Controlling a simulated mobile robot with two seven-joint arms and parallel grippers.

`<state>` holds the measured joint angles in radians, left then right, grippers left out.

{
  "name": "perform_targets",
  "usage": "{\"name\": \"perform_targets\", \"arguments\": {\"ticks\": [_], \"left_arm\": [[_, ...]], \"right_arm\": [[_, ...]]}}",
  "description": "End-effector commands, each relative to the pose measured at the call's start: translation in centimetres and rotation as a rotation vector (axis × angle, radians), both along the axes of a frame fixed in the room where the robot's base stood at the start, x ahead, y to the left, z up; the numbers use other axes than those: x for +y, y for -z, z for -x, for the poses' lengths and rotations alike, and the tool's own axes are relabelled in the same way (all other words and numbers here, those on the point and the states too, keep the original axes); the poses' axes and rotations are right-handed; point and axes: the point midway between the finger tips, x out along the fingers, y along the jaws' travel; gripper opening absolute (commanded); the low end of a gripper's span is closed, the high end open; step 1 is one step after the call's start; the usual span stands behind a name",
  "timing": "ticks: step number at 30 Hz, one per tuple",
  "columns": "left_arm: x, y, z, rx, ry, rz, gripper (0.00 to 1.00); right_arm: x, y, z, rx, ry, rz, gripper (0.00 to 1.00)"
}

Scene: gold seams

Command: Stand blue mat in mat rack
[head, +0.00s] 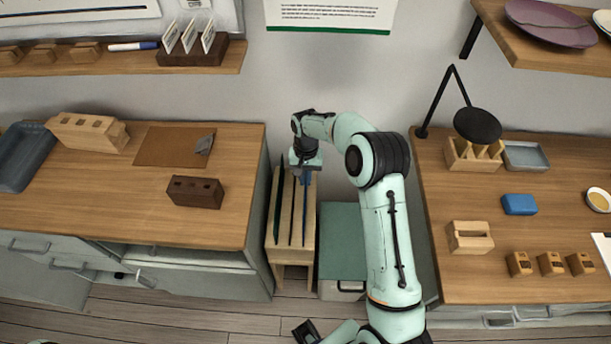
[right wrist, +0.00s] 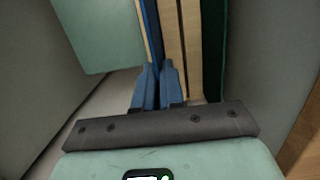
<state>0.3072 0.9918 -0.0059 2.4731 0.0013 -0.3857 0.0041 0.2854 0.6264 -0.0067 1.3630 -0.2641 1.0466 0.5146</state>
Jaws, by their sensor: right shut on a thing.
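The mat rack (head: 311,215) is a light wooden stand on the floor between two counters. The blue mat (head: 304,215) stands on edge in its right-hand slot, a thin dark blue strip. In the right wrist view the blue mat (right wrist: 152,28) shows between two wooden slats of the rack (right wrist: 170,45). My right gripper (head: 306,176) is at the far end of the rack, its blue fingers (right wrist: 154,82) closed together on the mat's edge. The mat's lower edge is hidden.
A dark green mat (head: 279,207) and another dark mat (head: 292,210) stand in the rack's other slots. A green-topped cabinet (head: 342,240) stands close on the right. The left counter (head: 100,200) and right counter (head: 450,280) flank the gap.

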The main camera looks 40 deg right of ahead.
Motion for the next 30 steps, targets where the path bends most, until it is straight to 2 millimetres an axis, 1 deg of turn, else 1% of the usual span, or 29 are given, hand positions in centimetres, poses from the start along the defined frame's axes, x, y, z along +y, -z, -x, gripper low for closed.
{"name": "perform_targets", "arguments": {"ticks": [30], "left_arm": [[0.0,1.3,0.6,0.007,0.0,0.0,0.69]], "right_arm": [[0.0,2.6,0.0,-0.001,0.0,0.001,0.0]]}}
